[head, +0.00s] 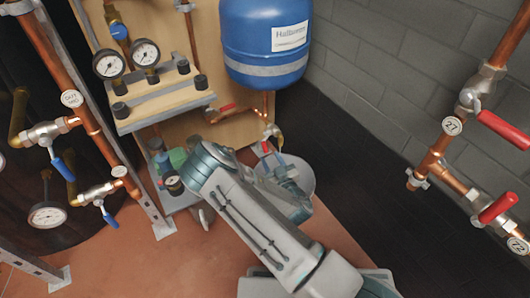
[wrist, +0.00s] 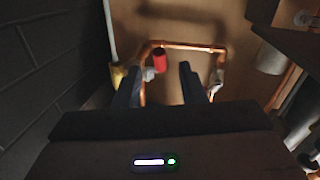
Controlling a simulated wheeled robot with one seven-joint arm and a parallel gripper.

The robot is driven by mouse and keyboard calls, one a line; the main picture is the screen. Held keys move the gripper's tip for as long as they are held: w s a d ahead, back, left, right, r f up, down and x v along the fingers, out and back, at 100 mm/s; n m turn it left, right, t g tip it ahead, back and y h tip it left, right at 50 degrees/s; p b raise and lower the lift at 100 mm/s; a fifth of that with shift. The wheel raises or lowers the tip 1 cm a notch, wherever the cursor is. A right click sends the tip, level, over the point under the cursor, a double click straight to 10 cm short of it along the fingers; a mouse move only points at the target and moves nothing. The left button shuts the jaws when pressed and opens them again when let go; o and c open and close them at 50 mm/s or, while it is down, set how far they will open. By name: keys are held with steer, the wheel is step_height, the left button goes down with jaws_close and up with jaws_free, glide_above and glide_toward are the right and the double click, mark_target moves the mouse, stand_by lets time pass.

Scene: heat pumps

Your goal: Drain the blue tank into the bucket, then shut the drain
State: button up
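The blue tank (head: 266,40) with a white label hangs on the wooden board at the top middle of the head view. The pale grey bucket (head: 306,170) stands below the tap, partly hidden by my arm. My gripper (wrist: 159,70) is open and empty, its fingers apart, near the tap and above the bucket. Water flow cannot be made out.
Gauges (head: 127,60) and a shelf sit on the board at left. Copper pipes with blue levers (head: 62,168) stand far left, and pipes with red levers (head: 498,207) stand at right. A grey block wall (head: 400,70) is behind. Reddish floor (head: 130,265) is clear at lower left.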

mark_target(266, 151)
steer(key=b+x, duration=0.1)
steer(key=x, duration=0.5)
steer(key=shift+b, duration=0.35)
jaws_close()
